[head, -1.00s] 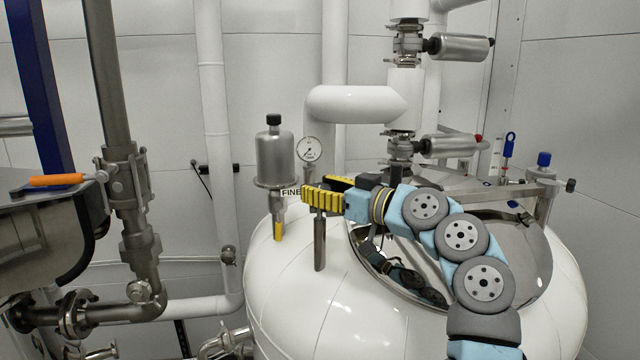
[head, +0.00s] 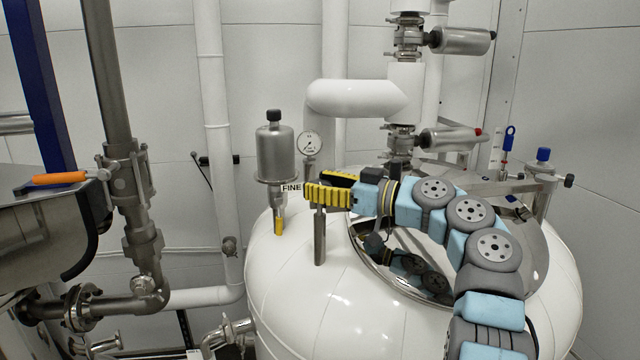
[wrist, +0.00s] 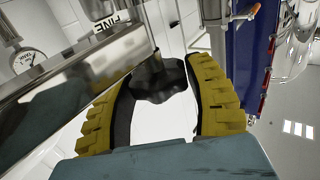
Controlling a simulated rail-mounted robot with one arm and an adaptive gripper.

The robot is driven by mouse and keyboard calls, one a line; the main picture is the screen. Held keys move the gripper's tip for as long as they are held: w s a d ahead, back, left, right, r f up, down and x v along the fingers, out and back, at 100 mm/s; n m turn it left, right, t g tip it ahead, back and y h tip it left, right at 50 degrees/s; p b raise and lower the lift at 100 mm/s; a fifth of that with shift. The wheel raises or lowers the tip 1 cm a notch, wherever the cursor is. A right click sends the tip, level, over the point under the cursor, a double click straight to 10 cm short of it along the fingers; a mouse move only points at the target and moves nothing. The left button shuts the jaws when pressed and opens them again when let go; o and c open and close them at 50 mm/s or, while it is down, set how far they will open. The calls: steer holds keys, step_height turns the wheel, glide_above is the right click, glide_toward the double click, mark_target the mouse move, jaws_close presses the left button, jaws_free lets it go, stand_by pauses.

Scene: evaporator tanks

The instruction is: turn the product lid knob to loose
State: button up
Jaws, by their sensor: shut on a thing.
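My gripper (head: 328,190), with yellow ribbed fingers, reaches left over the white tank at the top of a steel post (head: 319,238). In the wrist view, a black lobed knob (wrist: 158,82) sits between the two curved fingers (wrist: 165,100), which are shut on it. The fingers hide the knob in the head view. The polished round lid (head: 530,248) on the tank top is partly covered by my arm. Any turn of the knob cannot be told.
A steel canister (head: 276,155) and a pressure gauge (head: 309,144) stand just behind my gripper. A wide steel bar (wrist: 65,90) runs close beside the left finger in the wrist view. Pipes and valves rise behind the lid.

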steer(key=shift+f, duration=0.2)
steer(key=o, duration=1.2)
steer(key=shift+d+r, duration=0.1)
steer(key=v, duration=1.1)
steer(key=shift+s+d, duration=0.25)
steer(key=shift+d, duration=0.1)
